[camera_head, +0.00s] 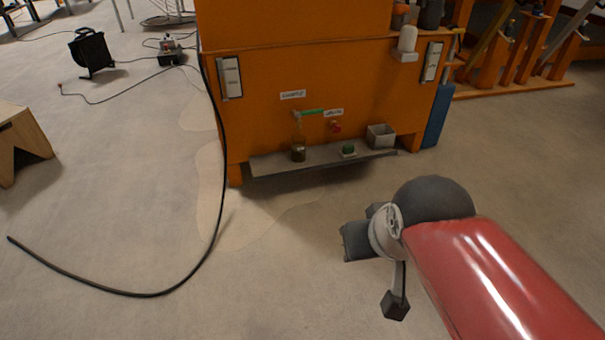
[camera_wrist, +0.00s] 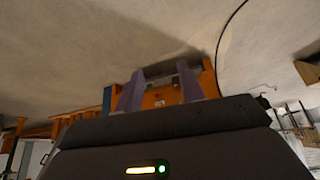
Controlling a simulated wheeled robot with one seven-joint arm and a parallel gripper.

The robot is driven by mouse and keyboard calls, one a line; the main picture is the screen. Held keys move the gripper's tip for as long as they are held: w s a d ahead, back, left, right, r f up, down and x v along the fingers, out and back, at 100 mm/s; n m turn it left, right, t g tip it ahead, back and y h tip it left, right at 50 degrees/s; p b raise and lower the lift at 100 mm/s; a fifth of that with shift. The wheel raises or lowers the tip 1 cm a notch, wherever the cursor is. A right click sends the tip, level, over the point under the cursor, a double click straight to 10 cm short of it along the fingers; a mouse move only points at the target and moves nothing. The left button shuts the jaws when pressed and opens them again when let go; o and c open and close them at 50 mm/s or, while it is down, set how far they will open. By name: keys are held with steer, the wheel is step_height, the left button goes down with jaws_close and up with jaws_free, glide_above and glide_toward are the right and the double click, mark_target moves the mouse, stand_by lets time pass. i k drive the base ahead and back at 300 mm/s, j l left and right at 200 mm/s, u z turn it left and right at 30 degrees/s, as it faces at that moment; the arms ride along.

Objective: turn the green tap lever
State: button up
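The green tap lever (camera_head: 311,112) shows in the head view, low on the front of the orange cabinet (camera_head: 270,75). It lies about level and points right, below a white label. A glass bottle (camera_head: 298,142) stands upright under the tap on a grey shelf (camera_head: 275,163). In the wrist view my gripper (camera_wrist: 160,84) has its two fingers spread apart with nothing between them. The cabinet (camera_wrist: 160,98) shows small beyond the fingers, upside down; I cannot make out the lever there. My gripper is well short of the cabinet.
A small green-topped item (camera_head: 348,149) and a grey box (camera_head: 381,136) stand on the shelf. A black hose (camera_head: 213,230) runs down the cabinet's left side onto the floor. The floor before the shelf is clear.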

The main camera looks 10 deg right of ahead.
mark_target(308, 112)
steer(key=i+j+z, duration=0.45)
steer(key=i+j, duration=0.3)
steer(key=i+j+z, duration=0.25)
steer(key=j, duration=0.25)
steer(key=i+j+z, duration=0.25)
steer(key=j, duration=0.25)
steer(key=i, duration=0.1)
